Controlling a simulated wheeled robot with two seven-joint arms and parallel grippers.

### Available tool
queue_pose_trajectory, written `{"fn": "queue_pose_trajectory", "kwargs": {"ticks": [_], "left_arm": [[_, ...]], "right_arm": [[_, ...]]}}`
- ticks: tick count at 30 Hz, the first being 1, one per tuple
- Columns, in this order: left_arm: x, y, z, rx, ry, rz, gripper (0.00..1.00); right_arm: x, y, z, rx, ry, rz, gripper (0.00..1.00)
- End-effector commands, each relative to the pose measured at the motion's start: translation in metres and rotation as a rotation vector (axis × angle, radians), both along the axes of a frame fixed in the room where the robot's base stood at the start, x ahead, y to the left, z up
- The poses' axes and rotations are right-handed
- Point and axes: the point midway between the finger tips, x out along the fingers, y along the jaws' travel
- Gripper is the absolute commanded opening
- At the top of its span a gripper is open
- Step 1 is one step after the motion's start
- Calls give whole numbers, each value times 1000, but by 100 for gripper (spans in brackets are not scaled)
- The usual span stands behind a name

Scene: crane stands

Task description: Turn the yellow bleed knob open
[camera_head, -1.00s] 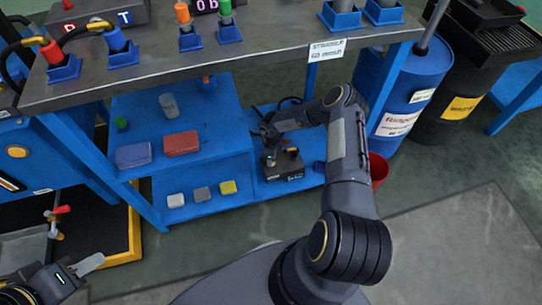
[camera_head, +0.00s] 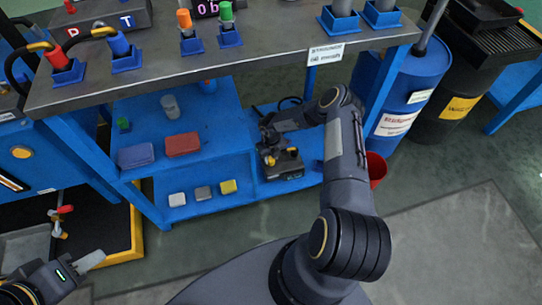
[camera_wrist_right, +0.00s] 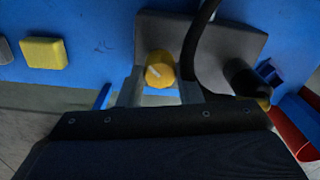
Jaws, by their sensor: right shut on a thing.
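The yellow bleed knob (camera_wrist_right: 159,71), with a pale pointer mark, sits on a dark grey box (camera_wrist_right: 220,45) in the right wrist view. The box (camera_head: 287,171) stands on the low blue shelf in the head view, where my gripper largely hides the knob. My right gripper (camera_wrist_right: 160,84) has a finger on each side of the knob and is shut on it. The pointer mark is slightly tilted from the horizontal. My left gripper (camera_head: 88,262) is at the lower left of the head view, away from the box; its jaw gap cannot be made out.
A black hose (camera_wrist_right: 194,45) runs close beside the knob. A red bucket (camera_head: 377,170) stands right of the shelf. Yellow (camera_head: 228,187), grey and white blocks lie on the shelf to the left. The grey bench top (camera_head: 270,53) overhangs the shelf.

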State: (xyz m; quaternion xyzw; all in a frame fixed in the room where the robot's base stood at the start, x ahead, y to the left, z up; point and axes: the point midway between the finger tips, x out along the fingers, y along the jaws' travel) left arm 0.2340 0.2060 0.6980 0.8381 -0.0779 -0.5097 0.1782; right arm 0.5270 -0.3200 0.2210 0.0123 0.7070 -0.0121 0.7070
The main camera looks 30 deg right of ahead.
Motion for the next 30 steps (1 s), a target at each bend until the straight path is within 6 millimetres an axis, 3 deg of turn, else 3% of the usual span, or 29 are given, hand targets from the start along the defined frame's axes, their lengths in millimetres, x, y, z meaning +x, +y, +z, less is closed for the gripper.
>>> {"fn": "queue_pose_trajectory", "kwargs": {"ticks": [12, 28, 29, 30], "left_arm": [[0, 0, 4, 0, 0, 0, 36], [0, 0, 4, 0, 0, 0, 36], [0, 0, 4, 0, 0, 0, 36], [0, 0, 4, 0, 0, 0, 36]], "right_arm": [[0, 0, 0, -1, 0, -178, 9], [0, 0, 0, -1, 0, -199, 9], [0, 0, 0, -1, 0, -199, 34], [0, 0, 0, -1, 0, -199, 40]]}}
